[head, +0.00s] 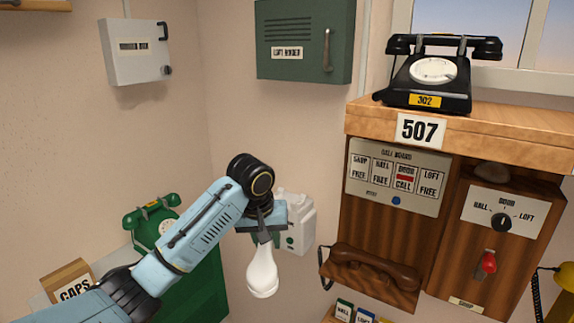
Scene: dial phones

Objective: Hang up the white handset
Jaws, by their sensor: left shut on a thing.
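The white handset (262,272) is in my left gripper (264,232), which is shut on it. It points downward, roughly upright, with its rounded lower end in clear view. Its upper part is hidden behind my gripper. A white wall phone body (300,228) is on the wall just behind and to the right of my gripper, partly covered by the gripper. The handset appears apart from this body, lower and to its left in the picture. My right gripper is not in view.
A green phone (153,222) stands at left beside a CAPS box (66,281). A brown handset (374,267) lies on the wooden panel's ledge at right. A black phone (432,77) sits on the shelf above. A yellow phone (561,296) shows at the right edge.

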